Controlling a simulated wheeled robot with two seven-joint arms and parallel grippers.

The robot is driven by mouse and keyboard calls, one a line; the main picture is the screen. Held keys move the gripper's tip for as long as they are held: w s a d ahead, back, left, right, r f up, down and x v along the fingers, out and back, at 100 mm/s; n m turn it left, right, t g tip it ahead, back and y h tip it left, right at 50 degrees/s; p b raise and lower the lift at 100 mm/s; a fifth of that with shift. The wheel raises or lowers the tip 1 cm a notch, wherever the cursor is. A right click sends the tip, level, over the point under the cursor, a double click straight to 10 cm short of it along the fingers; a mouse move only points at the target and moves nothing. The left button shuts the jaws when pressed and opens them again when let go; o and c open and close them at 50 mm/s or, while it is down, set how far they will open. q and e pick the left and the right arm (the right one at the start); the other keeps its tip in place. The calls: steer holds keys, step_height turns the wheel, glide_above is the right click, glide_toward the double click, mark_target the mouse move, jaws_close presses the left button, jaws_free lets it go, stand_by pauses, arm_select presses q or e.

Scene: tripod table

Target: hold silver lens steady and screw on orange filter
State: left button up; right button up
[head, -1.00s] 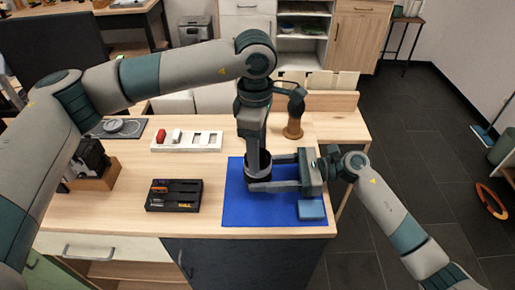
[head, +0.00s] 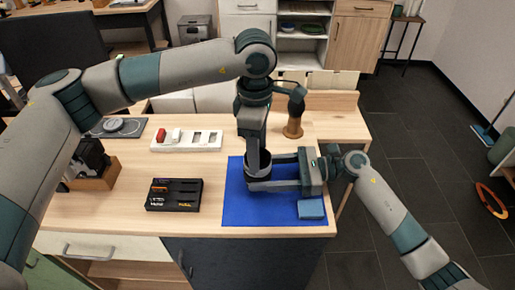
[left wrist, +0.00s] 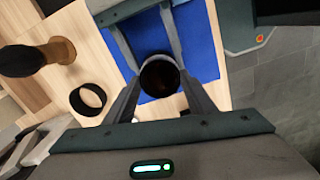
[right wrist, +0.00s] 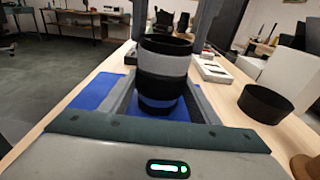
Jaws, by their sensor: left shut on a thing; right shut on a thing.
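The silver lens (right wrist: 165,66), a grey and black cylinder, stands upright over the blue mat (head: 237,205). My right gripper (head: 262,178) is shut on it from the side, one finger on each side. The orange filter shows from above in the left wrist view (left wrist: 160,77) as a black ring with dark amber glass, in line with the lens top. My left gripper (head: 257,153) points straight down and is shut on the filter's rim. The filter's black rim (right wrist: 166,43) appears on top of the lens; whether the threads are engaged cannot be seen.
A loose black ring (left wrist: 88,98) and a brown wooden-handled item (head: 294,118) stand behind the mat. A folded blue cloth (head: 311,209) lies at the mat's front right.

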arm_select(q)
steer(key=shift+m, duration=1.2)
steer(key=shift+n, duration=1.3)
steer(key=shift+m, duration=1.3)
steer(key=shift+f+m, duration=0.1)
steer(key=shift+m, duration=1)
